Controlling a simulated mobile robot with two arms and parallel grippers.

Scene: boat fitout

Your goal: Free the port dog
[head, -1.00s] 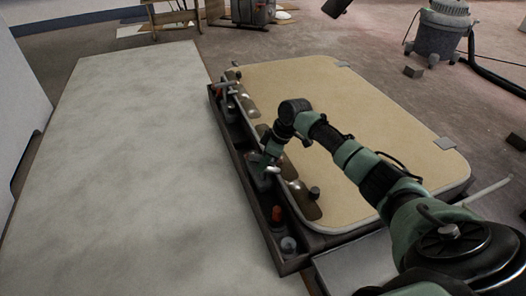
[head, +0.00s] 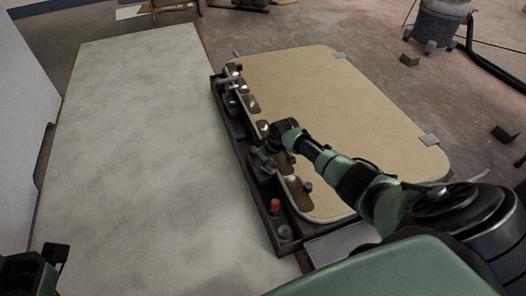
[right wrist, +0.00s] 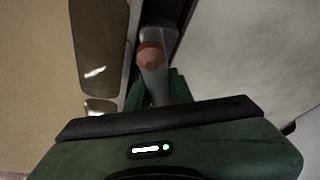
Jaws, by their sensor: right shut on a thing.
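A tan hatch panel (head: 330,115) with rounded corners lies in the head view. A dark tray-like strip (head: 248,185) with several metal fittings runs along its left edge. My right gripper (head: 262,161) reaches down over this strip, about midway along it.
A pale flat panel (head: 120,140) fills the left, beside the strip. A red-capped fitting (head: 275,205) stands at the strip's near end. A vacuum cleaner (head: 440,22) with a hose and small dark blocks (head: 410,59) are on the floor at the right.

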